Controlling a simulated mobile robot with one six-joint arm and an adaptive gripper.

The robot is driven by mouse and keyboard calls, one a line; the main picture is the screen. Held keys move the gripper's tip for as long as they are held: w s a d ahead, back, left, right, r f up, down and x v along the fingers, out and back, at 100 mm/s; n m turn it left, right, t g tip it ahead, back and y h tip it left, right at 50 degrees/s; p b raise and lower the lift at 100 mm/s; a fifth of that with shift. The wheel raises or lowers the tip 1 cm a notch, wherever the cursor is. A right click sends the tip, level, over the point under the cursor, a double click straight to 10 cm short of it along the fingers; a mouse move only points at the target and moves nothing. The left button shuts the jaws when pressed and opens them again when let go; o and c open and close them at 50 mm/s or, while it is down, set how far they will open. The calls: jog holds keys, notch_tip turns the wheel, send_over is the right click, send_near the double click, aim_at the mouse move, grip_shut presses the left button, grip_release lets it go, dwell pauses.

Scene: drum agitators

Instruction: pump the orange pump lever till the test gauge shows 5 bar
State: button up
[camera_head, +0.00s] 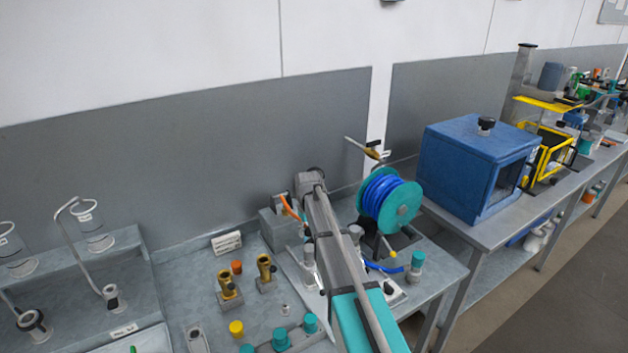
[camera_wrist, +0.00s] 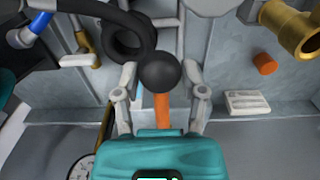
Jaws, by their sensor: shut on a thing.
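The orange pump lever (camera_head: 290,207) rises from a grey pump block (camera_head: 279,229) on the bench in the head view. In the wrist view the orange lever (camera_wrist: 162,110) ends in a black ball knob (camera_wrist: 160,72). My gripper (camera_wrist: 162,84) has one finger on each side of the lever just by the knob and is shut on it. In the head view my arm hides most of the gripper. A round dial-like rim (camera_wrist: 82,168) shows at the lower left of the wrist view, mostly hidden; I cannot read any pressure on it.
A blue hose reel (camera_head: 388,199) stands right of my arm. Brass fittings (camera_head: 228,285), a yellow cap (camera_head: 236,328) and teal knobs (camera_head: 281,340) stand to the left. A small sign (camera_head: 227,242) is behind them. A blue cabinet (camera_head: 472,165) stands on the bench further right.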

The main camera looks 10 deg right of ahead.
jog(key=shift+s+f+b, duration=0.1)
jog(key=shift+f+b, duration=1.1)
jog(key=shift+f, duration=0.25)
jog(key=shift+f+b, duration=0.95)
jog(key=shift+b, duration=0.05)
jog(key=r+p, duration=0.7)
jog(key=w+r+p, duration=0.1)
jog(key=r+p, duration=0.3)
jog(key=shift+a, duration=0.1)
notch_tip(320, 180, up, 9)
jog(key=p, duration=0.9)
jog(key=shift+w, duration=0.15)
